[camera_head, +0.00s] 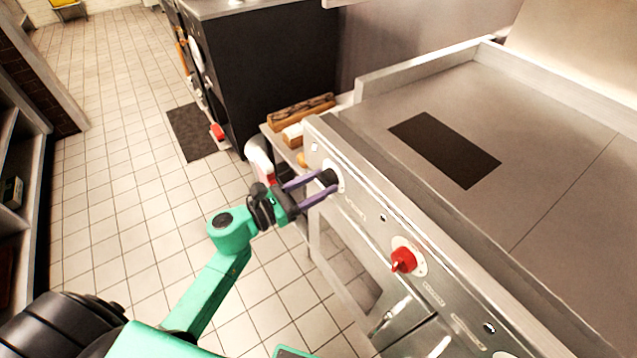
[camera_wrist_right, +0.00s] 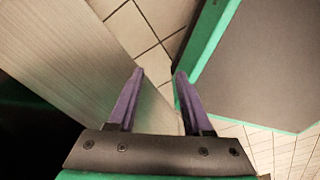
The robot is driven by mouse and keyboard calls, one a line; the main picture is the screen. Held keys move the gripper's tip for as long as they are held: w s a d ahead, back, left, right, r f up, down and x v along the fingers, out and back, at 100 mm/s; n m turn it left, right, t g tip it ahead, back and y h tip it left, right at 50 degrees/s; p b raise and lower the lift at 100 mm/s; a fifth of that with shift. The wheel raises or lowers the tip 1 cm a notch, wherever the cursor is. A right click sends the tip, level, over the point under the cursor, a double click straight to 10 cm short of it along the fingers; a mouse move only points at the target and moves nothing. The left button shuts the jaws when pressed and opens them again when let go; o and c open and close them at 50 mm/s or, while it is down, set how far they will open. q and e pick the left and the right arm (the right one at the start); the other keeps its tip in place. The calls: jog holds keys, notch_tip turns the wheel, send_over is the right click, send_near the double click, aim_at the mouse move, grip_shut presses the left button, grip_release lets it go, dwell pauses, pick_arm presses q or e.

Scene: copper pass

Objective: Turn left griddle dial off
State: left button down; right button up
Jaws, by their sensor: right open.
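The left griddle dial (camera_head: 328,177) is a dark knob on the steel front panel of the griddle (camera_head: 560,170). My left gripper (camera_head: 326,182) is at this dial, its two purple fingers apart, one on each side of the knob. The frames do not show whether the fingers press on it. The fingers partly hide the dial, so its setting cannot be read. A second dial, red (camera_head: 403,260), sits further right on the same panel, clear of the gripper. My right gripper (camera_wrist_right: 159,73) shows in the right wrist view, open and empty.
A dark rectangular plate (camera_head: 445,148) lies on the griddle top. A low shelf left of the griddle holds a wooden box (camera_head: 300,112) and small items. A dark mat (camera_head: 192,131) lies on the tiled floor. The floor left of the griddle is largely clear.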

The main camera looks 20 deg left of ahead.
pick_arm(q)
jog(key=shift+n, duration=0.5)
jog(key=n+p, duration=0.2)
jog(key=n, duration=0.5)
jog(key=n+p, duration=0.3)
jog(key=n, duration=0.3)
jog(key=shift+s+d+r+n, duration=0.1)
jog(key=shift+r+n, duration=0.05)
jog(key=shift+n, duration=0.25)
jog(key=n+p, duration=0.2)
jog(key=n, duration=0.1)
jog(key=shift+n, duration=1.1)
jog(key=shift+c, duration=1.2)
grip_release()
